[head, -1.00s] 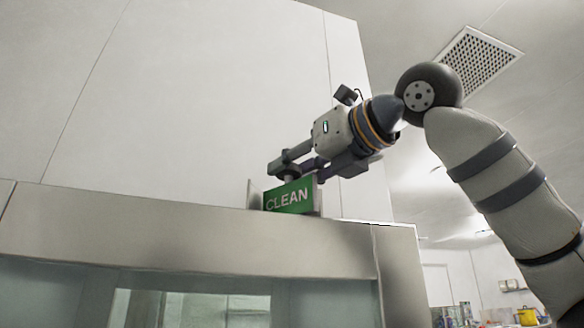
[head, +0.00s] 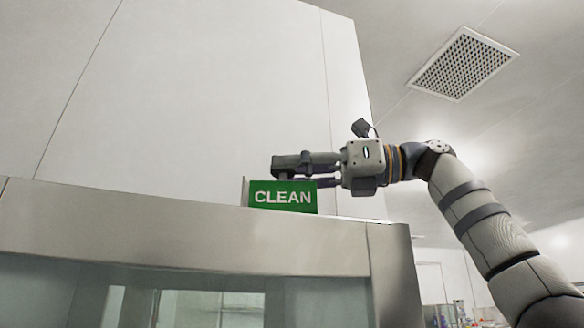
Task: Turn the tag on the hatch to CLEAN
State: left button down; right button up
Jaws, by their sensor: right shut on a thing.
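The green tag (head: 283,196) with white letters reading CLEAN stands on top of the hatch frame, its CLEAN face toward me. The steel hatch (head: 180,229) has a broad metal top rail with glass below it. My right gripper (head: 290,170) reaches in from the right at the tag's top edge. My left gripper is not in the view.
A pale wall panel (head: 215,90) rises close behind the tag and gripper. A ceiling vent (head: 463,63) is at the upper right. Shelves with small items show blurred at the lower right. Open room lies right of the hatch.

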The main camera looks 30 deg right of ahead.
jog(key=shift+n+g+y, duration=0.3)
jog(key=shift+g, duration=0.1)
jog(key=o, duration=1.2)
jog(key=shift+f+t, duration=0.1)
jog(key=shift+t, duration=0.2)
